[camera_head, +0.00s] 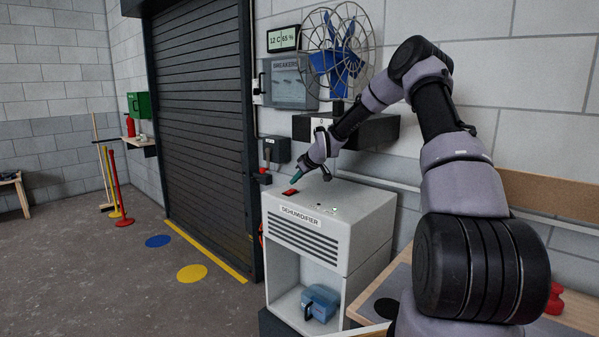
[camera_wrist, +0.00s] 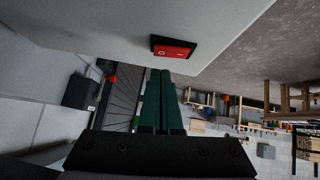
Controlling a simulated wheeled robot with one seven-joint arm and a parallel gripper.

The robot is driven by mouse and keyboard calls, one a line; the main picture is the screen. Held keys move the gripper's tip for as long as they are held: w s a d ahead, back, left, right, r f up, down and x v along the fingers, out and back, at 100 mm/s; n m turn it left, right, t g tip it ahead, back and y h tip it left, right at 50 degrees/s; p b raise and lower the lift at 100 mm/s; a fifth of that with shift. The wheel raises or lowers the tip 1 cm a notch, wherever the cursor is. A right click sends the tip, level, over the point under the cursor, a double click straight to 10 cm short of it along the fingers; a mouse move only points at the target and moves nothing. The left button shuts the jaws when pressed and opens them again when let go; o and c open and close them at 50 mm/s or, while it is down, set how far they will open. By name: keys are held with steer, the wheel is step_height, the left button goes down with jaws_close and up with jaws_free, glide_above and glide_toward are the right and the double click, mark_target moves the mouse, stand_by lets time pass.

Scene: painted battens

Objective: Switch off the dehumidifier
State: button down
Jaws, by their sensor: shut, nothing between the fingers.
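The dehumidifier (camera_head: 310,232) is a pale grey cabinet with a dark slotted grille and a name label on its front. A red rocker switch (camera_head: 290,192) in a black frame sits on its top, near the left side. The switch also shows in the wrist view (camera_wrist: 174,48), with its O and I marks.
A shelf with a blue caged fan (camera_head: 338,50) is on the wall behind. A breakers box (camera_head: 288,83) and a small dark lever box (camera_head: 276,150) hang to its left. A blue container (camera_head: 320,302) sits in the cabinet's lower opening. A wooden bench (camera_head: 570,312) stands at right.

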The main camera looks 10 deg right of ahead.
mark_target(290, 192)
steer(key=shift+d+f, duration=0.1)
steer(key=shift+f, duration=1)
steer(key=shift+d+f, duration=0.1)
steer(key=shift+f, duration=0.2)
steer(key=shift+s+a+r, duration=0.1)
steer(key=shift+s+a, duration=0.25)
steer(key=shift+a, duration=0.3)
steer(key=shift+r, duration=0.1)
